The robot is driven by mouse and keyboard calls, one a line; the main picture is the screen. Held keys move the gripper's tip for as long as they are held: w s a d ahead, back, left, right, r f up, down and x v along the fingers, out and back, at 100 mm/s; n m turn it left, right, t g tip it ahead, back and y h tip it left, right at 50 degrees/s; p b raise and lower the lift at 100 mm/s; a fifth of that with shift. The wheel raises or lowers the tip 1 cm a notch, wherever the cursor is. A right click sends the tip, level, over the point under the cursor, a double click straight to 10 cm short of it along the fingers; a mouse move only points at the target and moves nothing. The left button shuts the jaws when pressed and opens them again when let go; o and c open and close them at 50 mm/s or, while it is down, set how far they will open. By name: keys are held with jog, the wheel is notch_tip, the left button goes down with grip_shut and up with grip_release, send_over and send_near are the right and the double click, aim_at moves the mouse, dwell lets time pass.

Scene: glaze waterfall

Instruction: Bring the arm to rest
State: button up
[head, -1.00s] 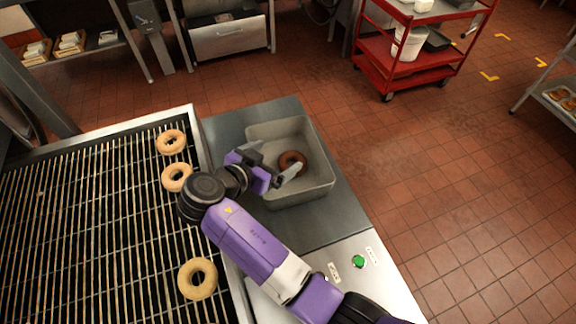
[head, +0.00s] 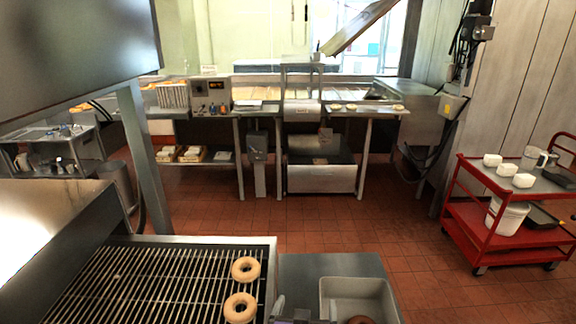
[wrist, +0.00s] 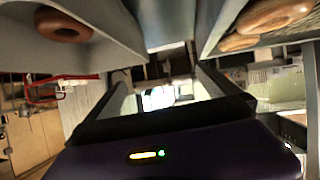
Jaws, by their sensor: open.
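My gripper (wrist: 163,92) shows in the wrist view with its two fingers apart and nothing between them. In the head view only a small dark part of my arm's end shows at the bottom edge, between the wire rack (head: 150,285) and the grey bin (head: 355,283). A brown ring doughnut (head: 360,320) lies in the bin, cut off by the frame. It also shows in the wrist view (wrist: 62,26). Two pale ring doughnuts (head: 246,269) (head: 240,308) lie on the rack's right side. Pale doughnuts also show at the wrist view's upper right (wrist: 265,14).
The bin stands on a steel counter (head: 300,275) right of the rack. A red cart (head: 490,215) with white containers stands at the right. Steel worktables (head: 320,175) line the back. Tiled floor between is open. A dark hood or panel (head: 70,45) fills the upper left.

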jog(key=s+d+r, duration=0.2)
jog(key=s+d, duration=0.3)
jog(key=s, duration=0.9)
jog(key=s+d+r+n+t+y, duration=0.1)
jog(key=s+d+r, duration=0.2)
jog(key=s, duration=1.2)
jog(key=s+d+r+t+y, duration=0.1)
jog(key=s+d+r, duration=0.2)
jog(key=s+d, duration=0.4)
jog(key=s, duration=0.7)
jog(key=shift+s+d, duration=0.2)
jog(key=shift+d, duration=0.1)
jog(key=shift+f, duration=0.1)
